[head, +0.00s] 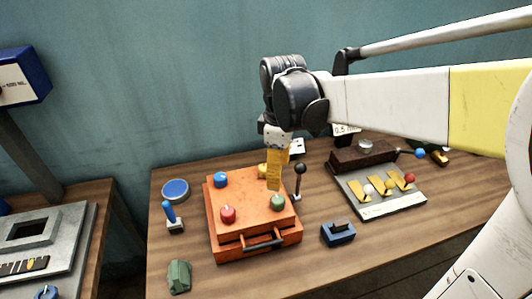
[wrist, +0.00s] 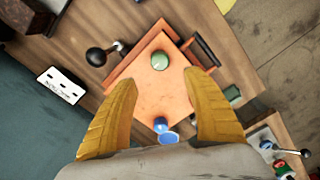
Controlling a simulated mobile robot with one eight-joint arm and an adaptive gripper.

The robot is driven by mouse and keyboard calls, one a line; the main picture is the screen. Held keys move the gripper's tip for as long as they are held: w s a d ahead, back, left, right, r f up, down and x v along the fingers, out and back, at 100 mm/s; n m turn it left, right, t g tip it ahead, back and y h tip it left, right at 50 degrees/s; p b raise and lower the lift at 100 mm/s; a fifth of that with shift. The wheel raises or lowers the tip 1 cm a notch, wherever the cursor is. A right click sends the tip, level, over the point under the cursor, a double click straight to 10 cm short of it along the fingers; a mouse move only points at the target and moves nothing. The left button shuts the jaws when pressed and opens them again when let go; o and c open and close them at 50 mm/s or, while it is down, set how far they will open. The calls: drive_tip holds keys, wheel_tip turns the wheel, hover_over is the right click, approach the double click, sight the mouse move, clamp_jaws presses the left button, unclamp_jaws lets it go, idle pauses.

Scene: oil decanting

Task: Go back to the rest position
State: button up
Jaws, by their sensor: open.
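My gripper (head: 275,168) hangs from the arm over the back right part of an orange box (head: 250,222), between its yellow and green knobs. In the wrist view its two yellow fingers (wrist: 161,112) stand wide apart with nothing between them, and the orange box (wrist: 178,92) shows beyond. The box carries a blue knob (head: 221,180), a red knob (head: 228,214), a green knob (head: 277,202) and a yellow knob (head: 263,171), which the gripper partly covers. I cannot tell how high the fingertips are above the box.
A black-knobbed lever (head: 299,170) stands close to the right of the gripper. A blue-handled switch (head: 172,216), a round blue dish (head: 175,190), a green block (head: 179,277) and a dark blue block (head: 338,233) surround the box. A grey panel (head: 392,207) with yellow levers lies right.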

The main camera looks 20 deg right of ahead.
drive_tip(key=shift+r, duration=0.2)
idle(0.3)
drive_tip(key=s+f+m+t+b, duration=0.1)
drive_tip(key=s+m+t+b, duration=0.2)
drive_tip(key=s+m+t, duration=0.4)
drive_tip(key=s+m, duration=0.3)
drive_tip(key=m, duration=0.1)
drive_tip(key=shift+s+a+f, duration=0.15)
drive_tip(key=shift+s+f, duration=0.1)
idle(1.5)
